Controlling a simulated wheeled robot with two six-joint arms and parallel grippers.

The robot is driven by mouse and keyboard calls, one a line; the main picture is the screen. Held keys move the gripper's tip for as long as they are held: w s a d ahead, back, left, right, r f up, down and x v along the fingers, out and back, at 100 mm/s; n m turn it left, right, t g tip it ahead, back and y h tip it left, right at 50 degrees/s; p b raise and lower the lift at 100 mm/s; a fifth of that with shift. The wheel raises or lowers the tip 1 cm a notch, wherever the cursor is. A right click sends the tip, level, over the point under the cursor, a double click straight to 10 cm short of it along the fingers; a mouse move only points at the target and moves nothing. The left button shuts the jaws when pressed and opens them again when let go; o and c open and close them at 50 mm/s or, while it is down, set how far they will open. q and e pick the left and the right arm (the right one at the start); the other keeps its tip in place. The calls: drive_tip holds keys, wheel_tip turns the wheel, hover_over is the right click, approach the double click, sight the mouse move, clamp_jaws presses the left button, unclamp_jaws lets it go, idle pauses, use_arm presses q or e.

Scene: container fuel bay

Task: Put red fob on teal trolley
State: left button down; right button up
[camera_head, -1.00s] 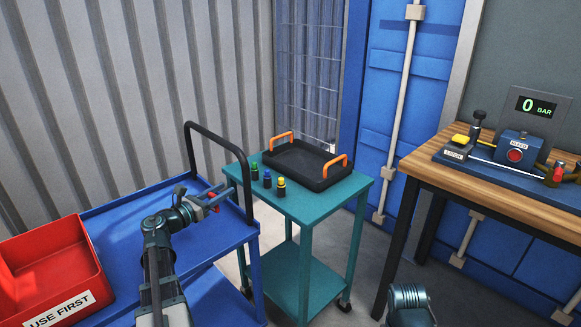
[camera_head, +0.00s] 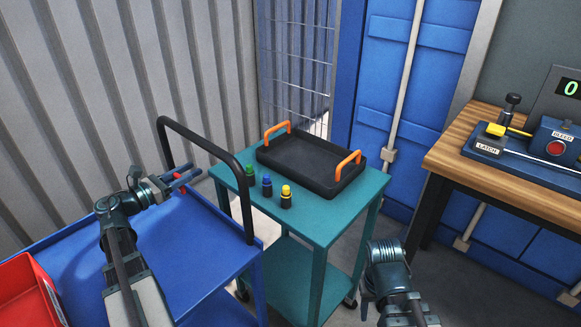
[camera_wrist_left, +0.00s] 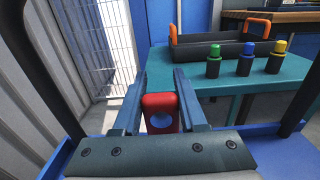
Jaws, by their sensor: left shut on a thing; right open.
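The red fob (camera_wrist_left: 160,103) is between the fingers of my left gripper (camera_head: 183,177), which is shut on it. It also shows in the head view as a small red bit (camera_head: 177,176) above the blue trolley. The teal trolley (camera_head: 330,214) stands to the right of the gripper, and its top also shows in the left wrist view (camera_wrist_left: 230,83). The fob is apart from the teal top, on the near side of the black push handle. Only the arm of my right gripper shows at the lower right of the head view; its fingers are not visible.
The blue trolley's black handle (camera_head: 205,151) rises near the gripper. A red bin (camera_head: 27,298) and wooden bench (camera_head: 500,169) flank the scene.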

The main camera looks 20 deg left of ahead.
use_arm(q)
drive_tip(key=x, duration=1.4)
drive_tip(key=shift+w, duration=0.2)
drive_tip(key=x, duration=0.1)
drive_tip(key=b+x, duration=0.1)
drive_tip(key=x, duration=0.1)
drive_tip(key=shift+w+d+f, duration=0.2)
drive_tip(key=shift+w+f, duration=0.05)
drive_tip(key=shift+f, duration=0.15)
drive_tip(key=shift+r, duration=0.1)
drive_tip(key=shift+c, duration=2.3)
unclamp_jaws()
drive_tip(key=v, duration=1.2)
